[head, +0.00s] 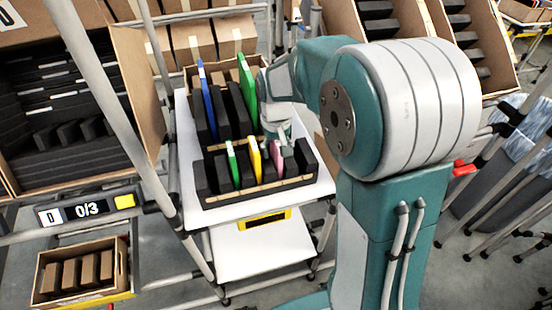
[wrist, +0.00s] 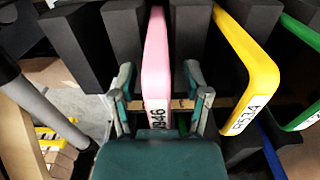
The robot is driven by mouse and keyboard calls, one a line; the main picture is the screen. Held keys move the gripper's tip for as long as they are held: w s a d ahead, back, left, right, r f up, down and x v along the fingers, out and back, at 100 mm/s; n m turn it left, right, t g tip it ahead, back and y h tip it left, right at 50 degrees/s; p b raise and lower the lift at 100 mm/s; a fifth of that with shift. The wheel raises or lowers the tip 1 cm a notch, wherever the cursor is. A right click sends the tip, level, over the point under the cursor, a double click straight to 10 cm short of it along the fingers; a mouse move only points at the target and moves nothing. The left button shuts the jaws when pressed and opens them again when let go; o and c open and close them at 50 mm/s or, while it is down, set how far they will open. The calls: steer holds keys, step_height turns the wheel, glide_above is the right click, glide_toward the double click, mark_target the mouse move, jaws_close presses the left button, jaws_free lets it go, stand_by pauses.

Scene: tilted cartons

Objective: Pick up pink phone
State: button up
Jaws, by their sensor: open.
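The pink phone (wrist: 156,60) stands on edge in the wrist view, a flat slab with a printed number on its near edge. Black foam dividers stand on both sides of it. My gripper (wrist: 159,85) is open, with one finger on each side of the pink phone; I cannot tell whether they touch it. In the head view the pink phone (head: 276,155) shows as a thin strip in the front row of the rack, partly hidden by my gripper (head: 283,148).
A yellow phone (head: 254,160) and a green phone (head: 232,163) stand in the same row. A blue phone (head: 206,98) and a taller green phone (head: 247,92) stand behind. The white cart top (head: 316,190) has bare margins. A display (head: 86,210) reads 0/3.

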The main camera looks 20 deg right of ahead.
jaws_close()
steer(key=shift+r, duration=0.1)
